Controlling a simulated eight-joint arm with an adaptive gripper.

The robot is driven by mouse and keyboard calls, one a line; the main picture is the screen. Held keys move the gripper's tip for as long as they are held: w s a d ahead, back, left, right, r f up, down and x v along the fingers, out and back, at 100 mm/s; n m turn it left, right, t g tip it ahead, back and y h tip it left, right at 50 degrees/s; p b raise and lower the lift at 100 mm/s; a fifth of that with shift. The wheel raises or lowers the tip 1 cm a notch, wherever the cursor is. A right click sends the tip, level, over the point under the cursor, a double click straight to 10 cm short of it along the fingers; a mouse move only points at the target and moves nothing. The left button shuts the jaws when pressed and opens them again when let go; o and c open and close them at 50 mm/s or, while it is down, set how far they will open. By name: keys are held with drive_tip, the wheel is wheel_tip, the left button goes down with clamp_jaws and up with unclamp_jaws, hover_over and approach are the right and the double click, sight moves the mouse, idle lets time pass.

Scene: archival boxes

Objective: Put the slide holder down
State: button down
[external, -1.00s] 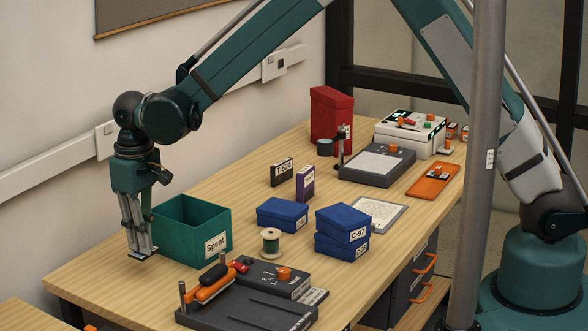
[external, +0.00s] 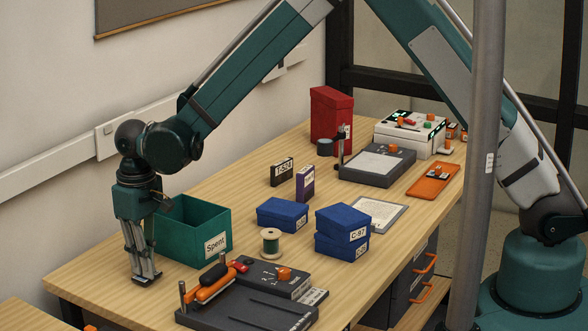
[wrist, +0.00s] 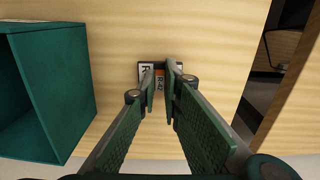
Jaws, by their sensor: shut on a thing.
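My gripper (external: 147,278) points down at the near left of the table, in front of the green "Spent" bin (external: 215,245). In the wrist view, the gripper (wrist: 162,72) is shut on the slide holder (wrist: 145,72), a small dark piece with white and orange labels. Part of the holder is hidden by the fingers. In the external view it is low, close to the wooden tabletop; I cannot tell whether it touches. The green bin (wrist: 50,100) also shows in the wrist view, left of the gripper and apart from it.
A thread spool (external: 270,243), blue boxes (external: 283,213) and a dark splicer-like device (external: 245,308) stand right of the bin. Two small labelled cases (external: 282,172) stand farther back. Bare wood (wrist: 215,50) surrounds the holder; the table edge is near.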

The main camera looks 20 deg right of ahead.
drive_tip(key=shift+f, duration=0.35)
drive_tip(key=shift+f, duration=0.15)
drive_tip(key=c, duration=2.5)
unclamp_jaws()
drive_tip(key=shift+r, duration=0.2)
wheel_tip(320, 180, up, 12)
drive_tip(key=shift+p, duration=0.55)
